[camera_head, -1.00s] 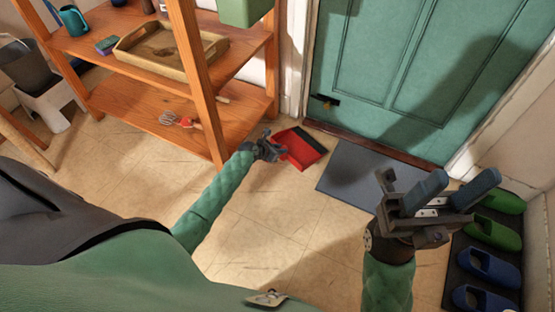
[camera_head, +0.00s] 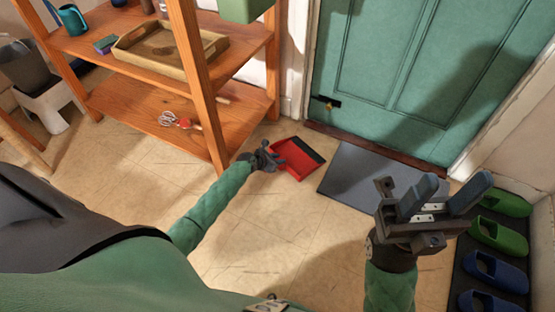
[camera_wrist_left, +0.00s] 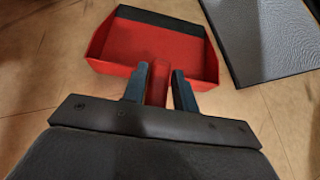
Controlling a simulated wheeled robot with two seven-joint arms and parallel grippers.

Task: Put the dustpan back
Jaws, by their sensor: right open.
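The red dustpan (camera_head: 295,160) with a dark lip is low over the tiled floor, between the shelf unit and the grey mat. It also shows in the left wrist view (camera_wrist_left: 150,42), with its handle between the two fingers. My left gripper (camera_head: 272,158) is closed around that handle, as the left wrist view (camera_wrist_left: 160,82) shows. I cannot tell whether the pan touches the floor. My right gripper (camera_head: 440,196) is open and empty, raised in the foreground at the right.
A wooden shelf unit (camera_head: 215,150) stands at the left, with a tray (camera_head: 170,48) and a red-headed tool (camera_head: 178,121) on it. A grey mat (camera_head: 350,178) lies before the green door (camera_head: 400,75). Slippers (camera_head: 497,235) line the right side. Floor is clear around the dustpan.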

